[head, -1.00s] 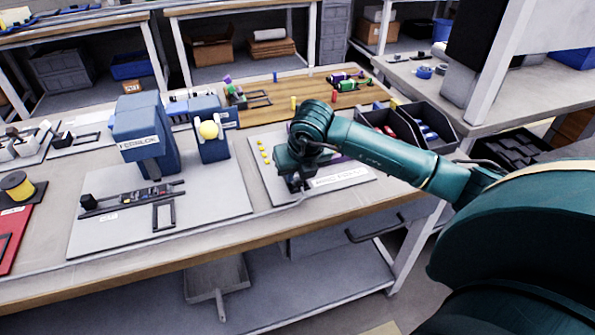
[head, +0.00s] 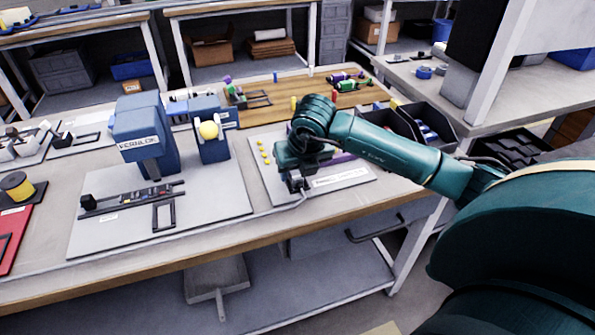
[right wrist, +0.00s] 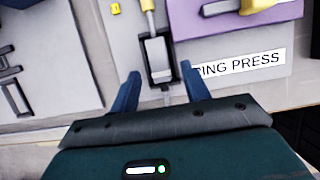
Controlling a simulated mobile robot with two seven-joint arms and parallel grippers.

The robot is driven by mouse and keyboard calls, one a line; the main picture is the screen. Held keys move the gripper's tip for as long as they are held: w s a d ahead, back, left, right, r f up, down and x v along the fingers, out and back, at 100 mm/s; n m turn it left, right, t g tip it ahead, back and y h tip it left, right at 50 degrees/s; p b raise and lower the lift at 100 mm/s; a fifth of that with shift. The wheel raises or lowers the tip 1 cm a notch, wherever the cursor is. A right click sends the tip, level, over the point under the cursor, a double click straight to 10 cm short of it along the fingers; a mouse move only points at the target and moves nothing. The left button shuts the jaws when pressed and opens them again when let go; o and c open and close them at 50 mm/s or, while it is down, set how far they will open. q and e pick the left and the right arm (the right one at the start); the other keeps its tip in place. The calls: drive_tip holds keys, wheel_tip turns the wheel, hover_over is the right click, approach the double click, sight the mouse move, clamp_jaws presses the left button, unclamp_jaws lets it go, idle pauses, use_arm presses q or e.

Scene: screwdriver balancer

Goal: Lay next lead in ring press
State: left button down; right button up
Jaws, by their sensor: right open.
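The ring press station is a light grey board (head: 262,182) on the bench, with a label reading RING PRESS in the right wrist view (right wrist: 240,65). In that view a dark slotted holder with a pale block (right wrist: 158,58) and a yellow-tipped piece above it stands just beyond my right fingertips. A purple block (right wrist: 215,20) with a yellow and grey piece on it lies to its right. My right gripper (right wrist: 163,85) is open, its two blue fingers apart on either side of the holder's near end. I cannot tell a lead between them. In the head view my right wrist hides most of the press.
Several yellow pieces (head: 264,155) lie on the press board. Dark bins (head: 433,125) stand behind my right arm.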

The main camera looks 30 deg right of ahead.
drive_tip(key=v, duration=1.2)
drive_tip(key=shift+s+f, duration=0.1)
drive_tip(key=shift+f, duration=0.05)
idle(0.4)
